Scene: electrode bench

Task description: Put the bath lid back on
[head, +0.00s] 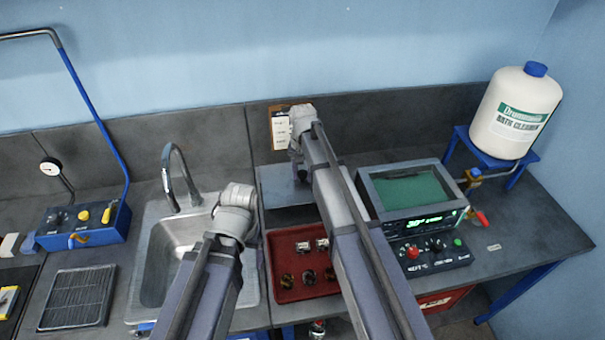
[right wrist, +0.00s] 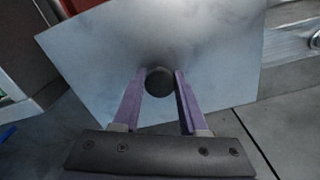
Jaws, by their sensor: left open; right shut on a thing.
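The bath lid is a flat grey metal plate with a dark round knob. It shows in the head view (head: 280,186), left of the bath and behind the red tray, partly hidden by my right arm. In the right wrist view the lid (right wrist: 215,60) lies below my right gripper (right wrist: 160,84), whose fingers are shut on the knob. I cannot tell whether the lid touches the bench. The bath (head: 408,166) is uncovered, with green liquid inside and a lit display in front. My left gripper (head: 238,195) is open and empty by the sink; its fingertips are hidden.
A red tray (head: 272,284) with several small parts sits in front of the lid. The sink (head: 160,215) and tap are at left. A white bath cleaner bottle (head: 515,110) stands on a blue stand at right. A control box (head: 430,252) is before the bath.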

